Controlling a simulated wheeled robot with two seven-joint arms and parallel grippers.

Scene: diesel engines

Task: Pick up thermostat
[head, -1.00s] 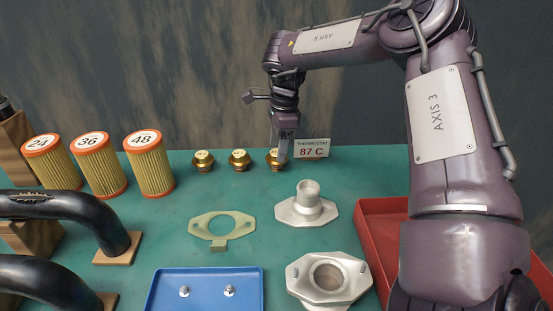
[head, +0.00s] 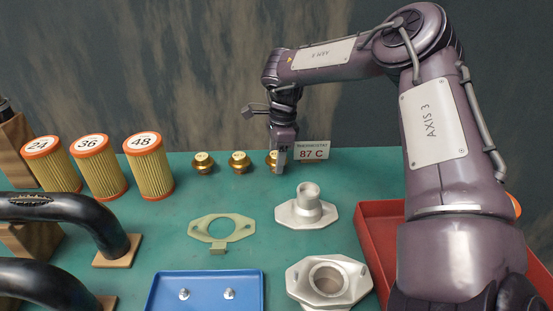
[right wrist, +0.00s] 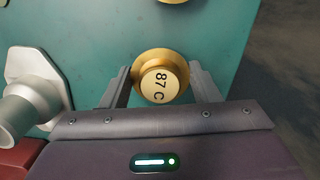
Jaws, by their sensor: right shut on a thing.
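Three brass thermostats stand in a row at the back of the green table. The left one (head: 203,162) and the middle one (head: 239,161) stand clear. The right one (head: 269,158) is mostly hidden behind my right gripper (head: 279,168). In the right wrist view this thermostat (right wrist: 160,77) shows a round pale top marked "87 C". It sits between the two fingers of my right gripper (right wrist: 161,90), which is shut on it. A sign reading "THERMOSTAT 87 C" (head: 313,150) stands just to the right. My left gripper is not in view.
Orange-capped filters (head: 100,167) stand at the left, with black pipes (head: 75,212) in front. A flat gasket (head: 221,228), metal housings (head: 307,208) (head: 328,281), a blue tray (head: 206,275) and a red tray (head: 374,225) lie nearer.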

